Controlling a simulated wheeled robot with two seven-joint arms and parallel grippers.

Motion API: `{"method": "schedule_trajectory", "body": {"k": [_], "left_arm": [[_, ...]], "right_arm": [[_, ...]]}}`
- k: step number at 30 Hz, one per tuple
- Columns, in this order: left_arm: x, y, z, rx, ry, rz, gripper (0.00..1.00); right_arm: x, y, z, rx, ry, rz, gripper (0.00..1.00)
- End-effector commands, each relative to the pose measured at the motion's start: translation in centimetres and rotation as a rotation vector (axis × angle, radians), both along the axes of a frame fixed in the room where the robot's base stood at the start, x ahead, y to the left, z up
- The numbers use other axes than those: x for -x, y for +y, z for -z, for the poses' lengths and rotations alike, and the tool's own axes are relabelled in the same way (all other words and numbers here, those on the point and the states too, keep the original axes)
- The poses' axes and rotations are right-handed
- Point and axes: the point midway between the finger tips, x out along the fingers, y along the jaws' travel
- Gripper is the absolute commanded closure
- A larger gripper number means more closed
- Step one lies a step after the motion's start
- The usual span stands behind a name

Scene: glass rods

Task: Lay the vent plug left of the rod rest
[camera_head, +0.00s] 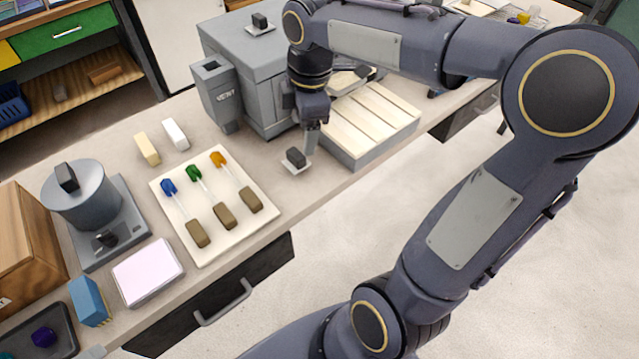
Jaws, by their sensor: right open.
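The vent plug looks to be the small dark knob on a pale square plate (296,159). It lies on the counter, just left of the slatted pale block on a grey base (375,120), which looks like the rod rest. My right gripper (312,143) points down just above and to the right of the knob. It is open, and I see nothing held in it; whether a finger touches the knob is unclear. The grey vent box (217,92) stands behind to the left, with an open top. My left gripper is not in view.
A white board (180,216) with rods with blue, green and orange tips and brown handles lies left of the plug. A large grey box (250,60) stands behind, with another knobbed plate (260,25) on it. Bare counter surrounds the plug's left side; the front edge is close.

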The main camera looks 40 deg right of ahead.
Motion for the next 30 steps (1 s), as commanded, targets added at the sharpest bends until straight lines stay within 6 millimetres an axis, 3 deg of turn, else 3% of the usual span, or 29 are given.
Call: {"method": "schedule_trajectory", "body": {"k": [1, 6, 12, 18, 30], "left_arm": [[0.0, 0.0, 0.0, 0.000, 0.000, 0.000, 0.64], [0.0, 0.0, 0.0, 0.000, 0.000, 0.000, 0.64], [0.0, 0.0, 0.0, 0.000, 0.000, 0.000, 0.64], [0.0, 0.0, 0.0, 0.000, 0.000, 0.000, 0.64], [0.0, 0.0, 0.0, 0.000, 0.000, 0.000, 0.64]], "right_arm": [[2.7, 0.4, -0.4, -0.040, -0.035, 0.145, 0.32], [10.1, 2.7, 0.8, -0.273, -0.103, 0.699, 0.32], [15.1, 5.2, 3.4, -0.540, -0.086, 1.162, 0.32], [16.4, 6.2, 4.5, -0.640, -0.057, 1.316, 0.32], [16.4, 6.2, 4.5, -0.638, -0.056, 1.318, 0.32]]}}
